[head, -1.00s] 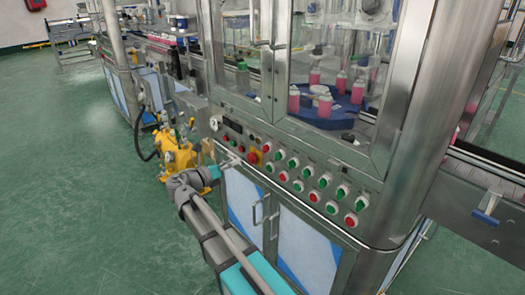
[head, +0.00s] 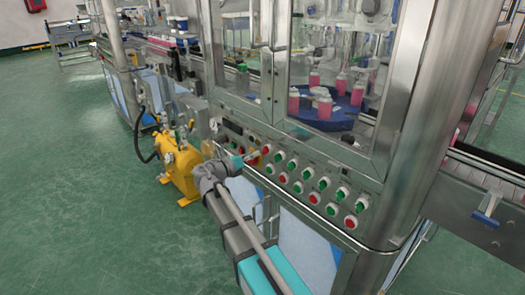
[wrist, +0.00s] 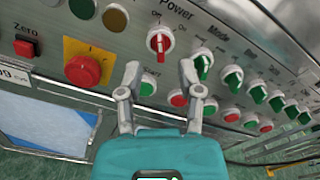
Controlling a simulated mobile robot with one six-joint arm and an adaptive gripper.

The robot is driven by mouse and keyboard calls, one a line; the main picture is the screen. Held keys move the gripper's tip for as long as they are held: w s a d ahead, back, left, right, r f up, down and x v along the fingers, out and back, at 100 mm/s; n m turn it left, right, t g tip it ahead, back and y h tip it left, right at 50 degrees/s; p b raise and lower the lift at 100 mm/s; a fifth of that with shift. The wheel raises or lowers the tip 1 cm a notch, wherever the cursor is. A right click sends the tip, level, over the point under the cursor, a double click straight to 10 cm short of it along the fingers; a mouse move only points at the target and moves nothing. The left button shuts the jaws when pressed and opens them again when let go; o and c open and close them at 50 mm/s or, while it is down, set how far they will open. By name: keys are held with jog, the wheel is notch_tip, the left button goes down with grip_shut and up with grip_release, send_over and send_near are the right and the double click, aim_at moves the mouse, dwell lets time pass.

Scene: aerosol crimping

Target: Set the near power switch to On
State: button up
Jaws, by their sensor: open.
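The power switch (wrist: 160,42) is a red rotary knob on a white ring, under the label "Power" in the wrist view. Its handle stands nearly upright in the picture, leaning to the left-hand of two small marks above it. In the head view it is a small red spot (head: 266,149) on the panel. My gripper (wrist: 160,72) is open and empty, its two fingers spread either side of and just below the switch in the wrist view. Contact does not show. In the head view my gripper (head: 252,156) is close to the panel's left part.
A red emergency knob on a yellow plate (wrist: 84,70) sits left of my fingers. A green Start button (wrist: 147,86) and a red button (wrist: 178,98) lie below the switch. Green mode switches (wrist: 203,65) run to the right. A yellow pump (head: 180,172) stands left on the floor.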

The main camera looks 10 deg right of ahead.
aim_at(263, 148)
jog(key=shift+x, duration=2.6)
grip_shut()
